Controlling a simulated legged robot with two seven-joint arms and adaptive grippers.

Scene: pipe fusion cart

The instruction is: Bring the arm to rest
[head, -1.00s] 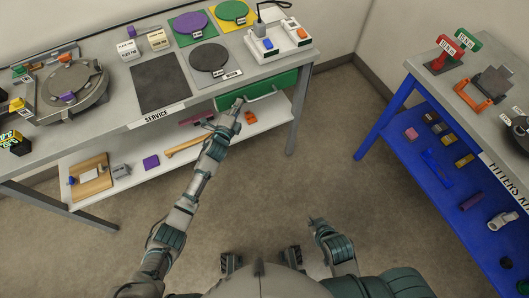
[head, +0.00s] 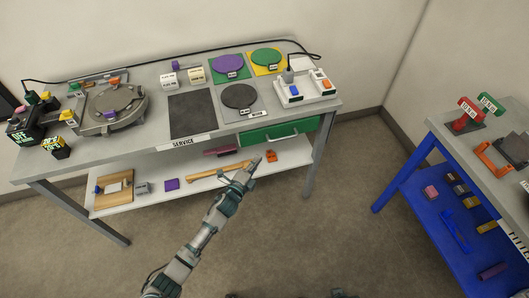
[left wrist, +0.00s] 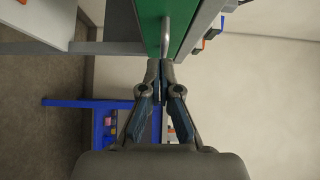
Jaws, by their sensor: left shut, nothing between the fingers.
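My left gripper (head: 255,162) is shut and empty. In the head view its arm reaches up from the bottom, and its tips show just below the green drawer (head: 262,134) of the service bench, against the lower shelf. In the left wrist view the closed fingertips (left wrist: 161,66) point at the drawer's silver handle (left wrist: 165,36) on the green front (left wrist: 150,22). The fingers are not around the handle; a small gap seems to lie between them. The drawer looks closed. My right gripper is not in view.
The service bench (head: 172,140) carries a round grey fixture (head: 112,108), coloured discs and a white switch box (head: 305,88). Its lower shelf (head: 205,183) holds a wooden-handled tool and small items. A blue-framed table (head: 398,180) stands at right. Open floor (head: 320,235) lies between.

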